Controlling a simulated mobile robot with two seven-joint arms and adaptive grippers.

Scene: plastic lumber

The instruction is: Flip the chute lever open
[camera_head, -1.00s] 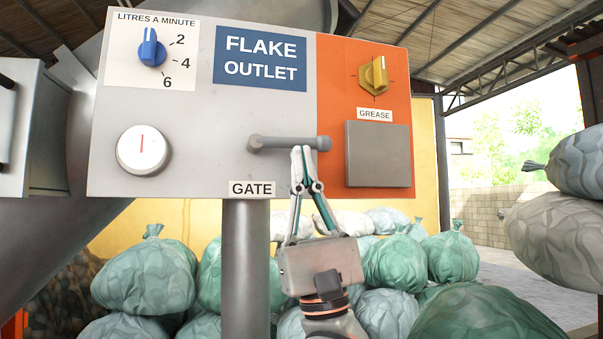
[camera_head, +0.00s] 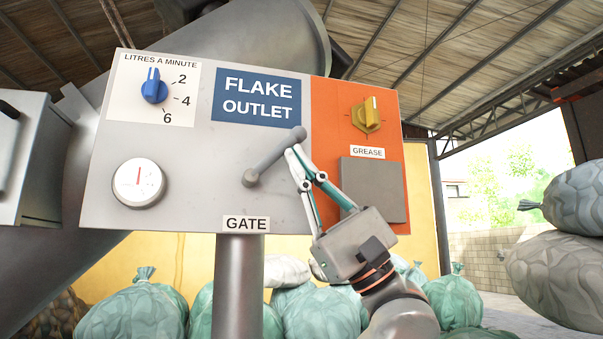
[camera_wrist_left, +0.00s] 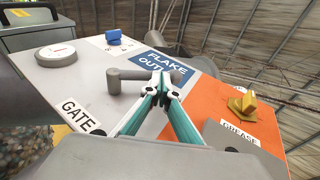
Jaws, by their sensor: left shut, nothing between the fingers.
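The grey chute lever (camera_head: 272,159) is on the grey panel above the GATE label (camera_head: 246,223). In the head view it slopes up to the right from its pivot at lower left to its knobbed end. My left gripper (camera_head: 292,151) is shut and empty, its fingertips against or very near the underside of the lever close to that end. In the left wrist view the lever (camera_wrist_left: 128,75) runs behind the closed fingertips (camera_wrist_left: 160,78), which hide part of it; contact cannot be told for sure. My right gripper is not in view.
The panel also carries a blue flow knob (camera_head: 154,87), a white dial (camera_head: 138,183), a yellow grease knob (camera_head: 367,115) and a grey square plate (camera_head: 371,189). A post (camera_head: 239,280) stands below. Green bags (camera_head: 133,308) are piled behind, with grey bags (camera_head: 560,240) at right.

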